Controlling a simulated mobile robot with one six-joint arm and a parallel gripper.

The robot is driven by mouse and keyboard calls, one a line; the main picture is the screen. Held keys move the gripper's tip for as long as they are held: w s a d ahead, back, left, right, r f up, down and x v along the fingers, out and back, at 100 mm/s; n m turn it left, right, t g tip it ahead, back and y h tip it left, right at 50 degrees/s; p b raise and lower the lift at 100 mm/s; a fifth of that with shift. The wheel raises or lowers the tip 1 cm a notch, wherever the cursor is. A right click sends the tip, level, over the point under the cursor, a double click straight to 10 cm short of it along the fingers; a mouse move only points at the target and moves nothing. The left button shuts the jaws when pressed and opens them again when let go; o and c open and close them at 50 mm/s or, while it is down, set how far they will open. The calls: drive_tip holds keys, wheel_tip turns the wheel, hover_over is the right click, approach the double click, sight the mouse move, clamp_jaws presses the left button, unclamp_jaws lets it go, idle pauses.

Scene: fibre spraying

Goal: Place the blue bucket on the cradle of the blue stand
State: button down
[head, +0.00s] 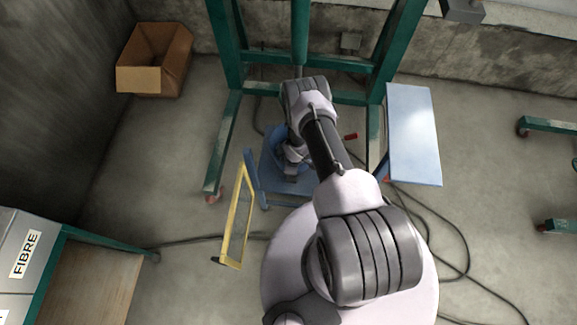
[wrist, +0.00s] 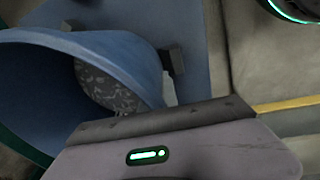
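The blue bucket (head: 273,143) is mostly hidden behind my arm in the head view. In the wrist view the bucket (wrist: 110,50) shows its open mouth, with speckled grey material inside, close to my gripper body. Blue stand parts (head: 275,182) lie under and around it. I cannot make out the cradle, or whether the bucket rests on it. My gripper (head: 293,160) is at the bucket in the head view. Small dark blocks show beside the bucket in the wrist view, but I cannot tell whether they are fingers gripping it.
A green frame (head: 228,115) stands around the work spot. A blue panel (head: 412,135) is on the right and a yellow frame (head: 237,218) is on the left. Cables (head: 465,250) lie on the floor. A cardboard box (head: 143,80) stands at the back left.

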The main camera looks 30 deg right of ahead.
drive_tip(key=shift+f, duration=0.1)
drive_tip(key=c, duration=1.6)
unclamp_jaws()
drive_tip(key=shift+c, duration=0.2)
wheel_tip(320, 180, up, 12)
drive_tip(key=s+p, duration=0.2)
drive_tip(key=p, duration=0.5)
